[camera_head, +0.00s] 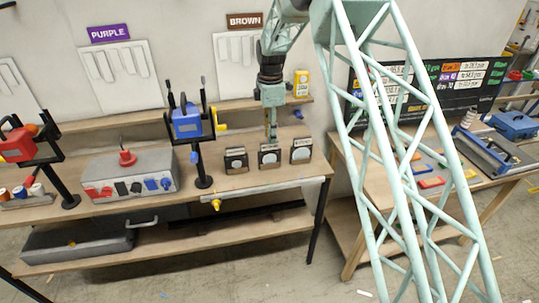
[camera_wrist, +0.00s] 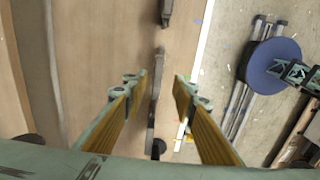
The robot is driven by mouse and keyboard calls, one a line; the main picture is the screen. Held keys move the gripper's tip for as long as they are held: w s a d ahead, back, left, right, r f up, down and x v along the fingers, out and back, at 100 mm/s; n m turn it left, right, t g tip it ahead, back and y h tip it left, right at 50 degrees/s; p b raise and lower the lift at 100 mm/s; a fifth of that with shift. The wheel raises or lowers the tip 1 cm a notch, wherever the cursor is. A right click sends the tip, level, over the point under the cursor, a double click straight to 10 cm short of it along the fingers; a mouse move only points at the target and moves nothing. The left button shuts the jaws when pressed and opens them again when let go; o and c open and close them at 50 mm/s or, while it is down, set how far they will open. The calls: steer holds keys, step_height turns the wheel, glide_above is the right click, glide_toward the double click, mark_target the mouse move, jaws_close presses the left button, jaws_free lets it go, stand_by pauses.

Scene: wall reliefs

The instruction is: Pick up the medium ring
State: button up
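Three dark square pieces with pale round faces stand in a row on the wooden shelf in the head view: a left one (camera_head: 236,160), a middle one (camera_head: 269,157) and a right one (camera_head: 300,150). Their size differences are hard to tell, so I cannot say for sure which is the medium ring. My gripper (camera_head: 271,132) points down just above the middle piece. In the wrist view my gripper (camera_wrist: 160,78) is open, with a thin dark upright piece (camera_wrist: 154,105) seen edge-on between its fingers. Whether the fingers touch it is not clear.
Left of the row stand a blue device (camera_head: 187,122) on a black post and a grey box (camera_head: 130,175) with knobs. A yellow box (camera_head: 301,83) is on the narrow upper shelf behind. Another dark piece (camera_wrist: 166,12) lies ahead in the wrist view. A side table (camera_head: 440,165) is at right.

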steer(key=shift+f, duration=0.1)
glide_above(269, 155)
steer(key=shift+w+d+f+p, duration=0.1)
steer(key=shift+f+p, duration=0.1)
steer(key=shift+f, duration=1.1)
steer(key=shift+w+f+p, duration=0.1)
steer(key=shift+f+p, duration=0.05)
steer(key=shift+f, duration=1.1)
jaws_close()
